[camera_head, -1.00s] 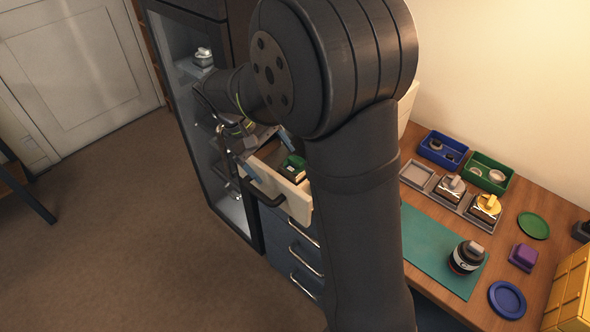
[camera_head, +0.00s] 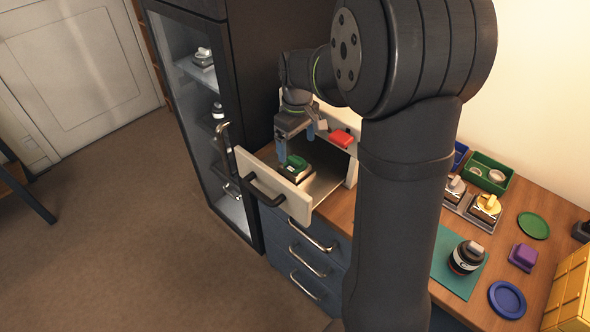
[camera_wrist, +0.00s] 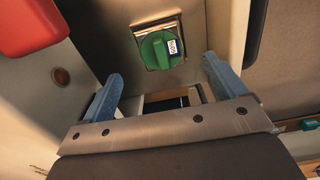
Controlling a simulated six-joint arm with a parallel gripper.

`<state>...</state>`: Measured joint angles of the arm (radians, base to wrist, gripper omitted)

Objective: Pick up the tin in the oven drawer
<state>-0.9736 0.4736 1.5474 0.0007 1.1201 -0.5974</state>
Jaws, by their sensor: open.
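The tin is a small, squarish metallic box with a round green top (camera_head: 296,164). It sits inside the pulled-out cream drawer (camera_head: 290,194), near its front. In the wrist view the tin (camera_wrist: 159,47) lies at the upper middle, between and beyond my fingertips. My gripper (camera_head: 298,148) is open with blue fingers and is empty. It hangs over the drawer, above the tin. In the wrist view my gripper (camera_wrist: 162,72) shows both fingers apart, not touching the tin.
A red block (camera_head: 341,138) is at the drawer's back. A dark glass-front cabinet (camera_head: 205,110) stands left, its long handle close to the drawer. Blue drawers (camera_head: 300,258) are below. The desk at right holds a green mat (camera_head: 445,268), a lens (camera_head: 466,257) and trays.

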